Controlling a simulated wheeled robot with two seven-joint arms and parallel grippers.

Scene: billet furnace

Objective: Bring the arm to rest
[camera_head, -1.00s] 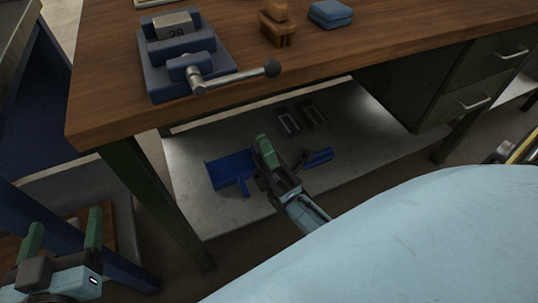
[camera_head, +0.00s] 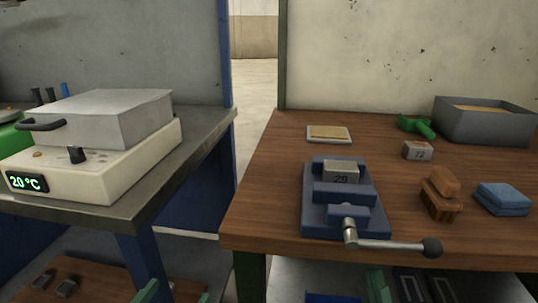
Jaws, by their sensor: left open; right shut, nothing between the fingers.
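My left gripper (camera_head: 176,294) shows only as green fingertips at the bottom edge, set apart, in front of the wooden board on the lower shelf at left. It is open, with nothing seen between the fingers. My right gripper (camera_head: 378,286) shows as a green fingertip at the bottom edge, below the workbench's front edge and over the lower shelf. It is shut and empty. The rest of both arms is out of the picture.
The wooden workbench (camera_head: 270,200) holds a blue vise (camera_head: 318,220) with billet 29 (camera_head: 343,172) in it, billet 72 (camera_head: 417,151), a brush (camera_head: 440,200), a blue cloth (camera_head: 503,199) and a grey bin (camera_head: 485,125). A furnace (camera_head: 105,155) reading 20 °C stands left. A gap separates the tables.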

